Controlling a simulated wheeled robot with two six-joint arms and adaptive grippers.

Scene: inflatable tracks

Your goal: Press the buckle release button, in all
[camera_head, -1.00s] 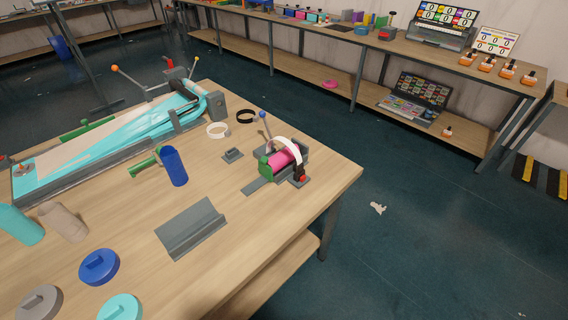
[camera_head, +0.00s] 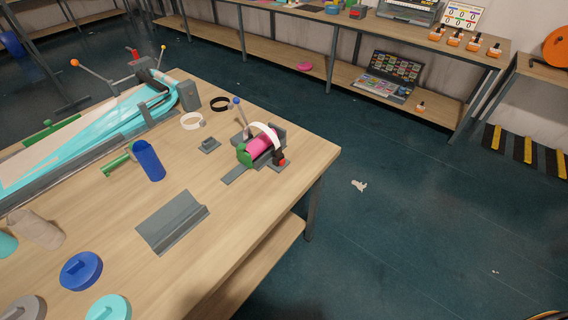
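A small grey fixture (camera_head: 274,132) stands near the right corner of the wooden table (camera_head: 210,240). It holds a pink cylinder (camera_head: 260,145) with a green end, and a white strap (camera_head: 272,131) arches over it. At the strap's front end is a dark buckle (camera_head: 278,156) with a red button (camera_head: 281,162).
A blue cup (camera_head: 149,161), a grey angled plate (camera_head: 172,222), round lids (camera_head: 81,271) and a cyan track (camera_head: 120,124) occupy the table. Open floor (camera_head: 420,230) lies to the right. Shelving with a laptop (camera_head: 391,76) stands behind.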

